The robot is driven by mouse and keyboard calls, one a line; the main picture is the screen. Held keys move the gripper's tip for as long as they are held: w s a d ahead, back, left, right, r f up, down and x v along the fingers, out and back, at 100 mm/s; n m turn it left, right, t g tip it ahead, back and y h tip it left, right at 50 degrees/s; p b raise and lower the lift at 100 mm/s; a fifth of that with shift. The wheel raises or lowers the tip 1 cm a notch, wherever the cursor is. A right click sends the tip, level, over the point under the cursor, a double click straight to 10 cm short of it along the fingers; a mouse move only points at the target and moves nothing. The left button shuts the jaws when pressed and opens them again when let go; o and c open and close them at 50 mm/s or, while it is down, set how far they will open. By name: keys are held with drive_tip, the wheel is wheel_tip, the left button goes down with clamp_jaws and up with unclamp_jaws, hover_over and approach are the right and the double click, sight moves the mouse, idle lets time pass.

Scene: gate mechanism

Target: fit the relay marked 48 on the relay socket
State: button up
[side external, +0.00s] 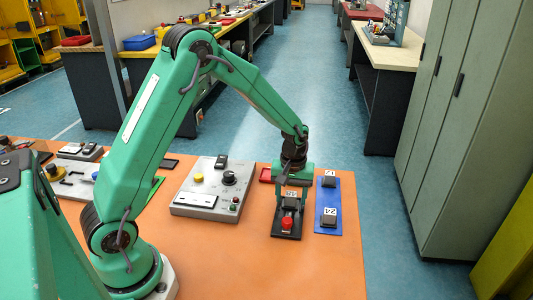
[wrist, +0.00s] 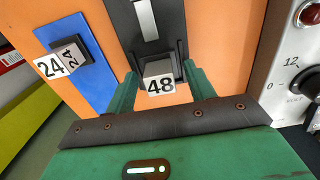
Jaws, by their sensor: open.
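My gripper (wrist: 160,82) is open, with one green finger on each side of the relay. A gap shows beside the fingers, and I cannot tell any contact. The relay's underside is hidden, so I cannot tell whether it sits in a socket on that panel.
A grey control box (side external: 212,188) with a knob stands left. The orange table's front is clear.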

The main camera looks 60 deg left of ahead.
drive_tip(key=shift+r, duration=0.1)
wheel_tip(320, 180, up, 7)
drive_tip(key=shift+f, duration=0.1)
drive_tip(key=shift+r, duration=0.45)
drive_tip(key=shift+r, duration=0.1)
drive_tip(key=shift+s+r, duration=0.2)
drive_tip(key=shift+r, duration=0.05)
drive_tip(key=s+d+r+m+t, duration=0.1)
drive_tip(key=s+r+m+t, duration=0.25)
drive_tip(key=s+r, duration=0.65)
drive_tip(key=s+r+m+t, duration=0.1)
drive_tip(key=s+r+m, duration=0.1)
drive_tip(key=s, duration=0.4)
drive_tip(key=s+d+r+m+t, duration=0.1)
drive_tip(key=s+r+m, duration=0.1)
drive_tip(key=s, duration=0.4)
drive_tip(key=shift+d+m, duration=0.2)
drive_tip(key=shift+m, duration=0.55)
